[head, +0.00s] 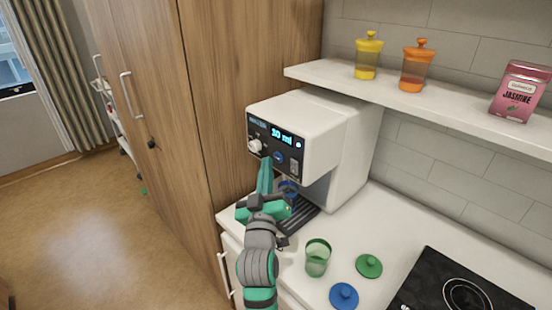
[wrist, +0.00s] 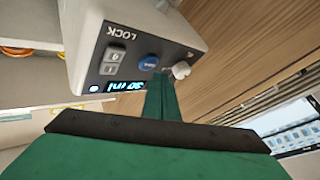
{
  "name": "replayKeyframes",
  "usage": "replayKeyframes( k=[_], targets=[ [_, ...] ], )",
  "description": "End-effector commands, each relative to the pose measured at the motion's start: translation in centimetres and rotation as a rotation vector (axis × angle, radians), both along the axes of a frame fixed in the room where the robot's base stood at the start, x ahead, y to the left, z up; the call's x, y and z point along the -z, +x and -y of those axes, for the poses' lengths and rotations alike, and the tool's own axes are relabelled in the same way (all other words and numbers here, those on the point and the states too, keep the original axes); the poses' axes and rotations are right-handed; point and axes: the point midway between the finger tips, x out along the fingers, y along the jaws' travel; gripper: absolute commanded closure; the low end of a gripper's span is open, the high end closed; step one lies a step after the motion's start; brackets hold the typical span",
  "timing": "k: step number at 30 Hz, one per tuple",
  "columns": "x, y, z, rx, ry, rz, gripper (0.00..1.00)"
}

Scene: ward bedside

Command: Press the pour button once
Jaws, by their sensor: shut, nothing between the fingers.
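The white dispenser (head: 322,125) stands on the counter against the wooden cabinet. Its dark front panel has a lit display (head: 281,136) that seems to read 30 ml. The round blue button (head: 278,157), likely the pour button, sits below the display; it also shows in the wrist view (wrist: 148,62). A pale knob (wrist: 181,70) is beside it, and a rocker switch marked LOCK (wrist: 113,61) is on its other side. My gripper (head: 266,163) is shut and empty, its green fingertips (wrist: 160,78) close to the panel between button and knob. I cannot tell whether they touch.
A blue cup (head: 288,187) stands under the dispenser's spout, partly hidden by my gripper. A green cup (head: 317,259), a green lid (head: 369,266) and a blue lid (head: 344,296) are on the counter. A shelf (head: 430,98) with jars runs above; a black hob (head: 440,288) is at right.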

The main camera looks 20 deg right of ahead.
Motion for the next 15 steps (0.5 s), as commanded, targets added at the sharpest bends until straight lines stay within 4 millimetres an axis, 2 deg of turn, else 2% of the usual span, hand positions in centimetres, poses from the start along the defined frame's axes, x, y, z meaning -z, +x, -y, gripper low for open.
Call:
replayKeyframes(
  k=[5, 15],
  targets=[
    [0.0, -0.1, -0.1, 0.001, 0.000, 0.001, 1.00],
    [0.0, -1.0, -2.3, 0.003, 0.000, -0.001, 1.00]
  ],
)
